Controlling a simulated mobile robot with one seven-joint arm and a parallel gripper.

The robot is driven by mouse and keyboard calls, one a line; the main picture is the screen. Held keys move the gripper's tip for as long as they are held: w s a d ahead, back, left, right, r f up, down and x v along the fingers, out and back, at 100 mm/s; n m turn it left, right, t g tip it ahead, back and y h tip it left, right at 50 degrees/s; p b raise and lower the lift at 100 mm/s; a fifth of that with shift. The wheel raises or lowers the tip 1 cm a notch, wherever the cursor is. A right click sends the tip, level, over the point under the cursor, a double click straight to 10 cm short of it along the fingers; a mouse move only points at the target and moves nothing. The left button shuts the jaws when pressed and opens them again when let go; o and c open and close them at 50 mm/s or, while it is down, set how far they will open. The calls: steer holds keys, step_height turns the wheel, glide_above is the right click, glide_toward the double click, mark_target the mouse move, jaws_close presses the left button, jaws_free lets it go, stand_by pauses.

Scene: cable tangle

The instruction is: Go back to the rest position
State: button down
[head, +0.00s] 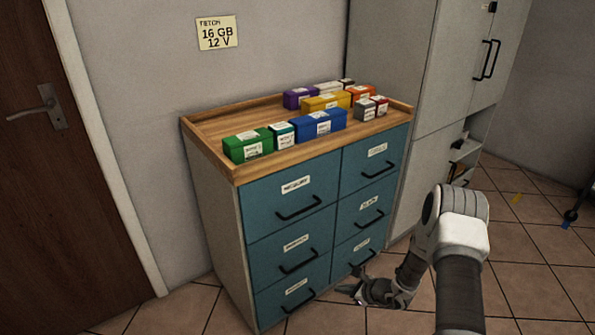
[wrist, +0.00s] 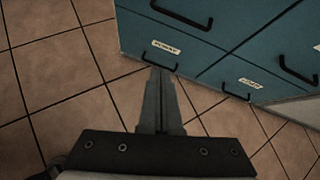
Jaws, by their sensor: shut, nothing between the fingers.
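My gripper (head: 360,287) is low in front of the drawer cabinet (head: 232,174), near its bottom right drawer. In the wrist view my gripper (wrist: 161,72) has its fingers together with nothing between them. The fingers point toward the foot of the teal drawers, over the tiled floor. All the drawers look shut in the head view. From the head view I cannot tell whether the fingertips touch the cabinet.
Several coloured labelled boxes, such as a blue one (head: 318,125), stand on the wooden cabinet top (head: 213,128). A tall grey cupboard (head: 392,66) stands to the right, a brown door (head: 40,190) to the left. The tiled floor (head: 535,255) at the right is mostly clear.

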steer(key=s+a+r+n+g, duration=0.1)
steer(key=s+a+r+n, duration=0.2)
steer(key=r, duration=0.7)
steer(key=s+a+r+n+g+y, duration=0.1)
steer(key=a+r+n, duration=0.1)
steer(key=r+n, duration=0.6)
steer(key=s+a+r+n+g, duration=0.1)
steer(key=s+a+r+n, duration=0.15)
steer(key=r, duration=1.05)
steer(key=s+r+n+g+h, duration=0.1)
steer(key=s+r+n+h, duration=0.2)
steer(key=s+r+n, duration=0.55)
steer(key=s+d+r+n+t+h, duration=0.1)
steer(key=s+d+r+n+h, duration=0.2)
steer(key=s, duration=0.5)
steer(key=s+d+r+t+h, duration=0.15)
steer(key=s+d+r, duration=0.25)
steer(key=s, duration=0.5)
step_height(320, 180, up, 20)
steer(key=p, duration=2)
steer(key=shift+w+d+p, duration=0.15)
steer(key=shift+d+p, duration=0.15)
steer(key=shift+d, duration=0.05)
steer(key=shift+r, duration=0.1)
